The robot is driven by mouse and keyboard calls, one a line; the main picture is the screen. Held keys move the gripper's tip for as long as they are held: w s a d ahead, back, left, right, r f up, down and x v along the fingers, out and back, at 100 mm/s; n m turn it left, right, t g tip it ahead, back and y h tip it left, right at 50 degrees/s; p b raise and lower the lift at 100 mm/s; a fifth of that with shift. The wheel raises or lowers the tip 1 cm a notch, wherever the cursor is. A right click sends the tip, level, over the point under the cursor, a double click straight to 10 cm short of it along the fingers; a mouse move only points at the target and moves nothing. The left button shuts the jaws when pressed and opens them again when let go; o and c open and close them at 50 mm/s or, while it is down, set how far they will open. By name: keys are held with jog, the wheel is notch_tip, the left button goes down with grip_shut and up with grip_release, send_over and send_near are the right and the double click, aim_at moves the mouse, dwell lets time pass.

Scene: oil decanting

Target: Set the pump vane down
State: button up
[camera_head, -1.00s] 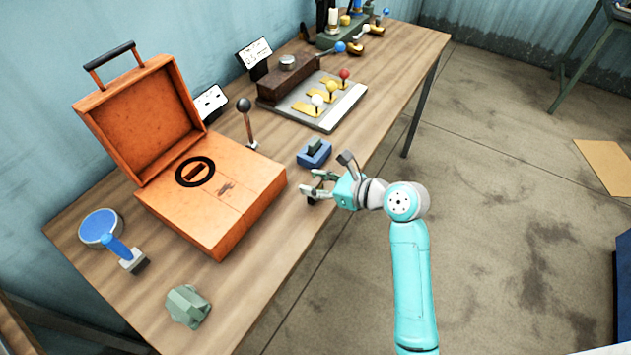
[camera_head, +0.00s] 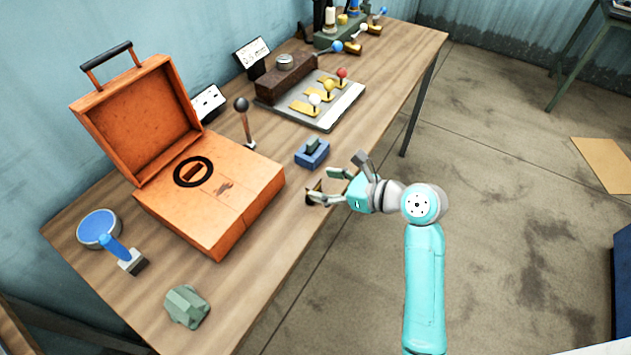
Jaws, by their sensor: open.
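A small dark brown piece (camera_head: 313,188), which looks like the pump vane, is at the table's front edge, by the fingertips of my gripper (camera_head: 324,186). It seems to rest on the wooden tabletop, but the lower finger partly hides it and its exact pose is too small to tell. My gripper is open, reaching in from the right, with one finger on the far side and one on the near side. I cannot tell whether a finger still touches the piece.
A blue block with a dark slot (camera_head: 312,153) stands just behind my gripper. An open orange case (camera_head: 225,205) is to the left, with a lever (camera_head: 245,122) behind it. A plate with coloured knobs (camera_head: 325,115) lies farther back.

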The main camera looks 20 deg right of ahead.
jog(key=v, duration=0.8)
jog(key=shift+s+d, duration=0.1)
jog(key=s+a+f+n+t+h, duration=0.1)
jog(key=s+a+f+n+h, duration=0.15)
jog(key=s+f+n, duration=0.35)
jog(key=s+a+f+n+t+h, duration=0.1)
jog(key=s+a+f+n+h, duration=0.2)
jog(key=s+f, duration=0.45)
jog(key=s+r+n+t+h, duration=0.1)
jog(key=s+r+n, duration=0.2)
jog(key=s+n, duration=0.6)
jog(key=s+r+n+t+h, duration=0.1)
jog(key=s+r+n, duration=0.2)
jog(key=s+n, duration=0.7)
jog(key=shift+s+a+n, duration=0.15)
jog(key=shift+a+n, duration=0.25)
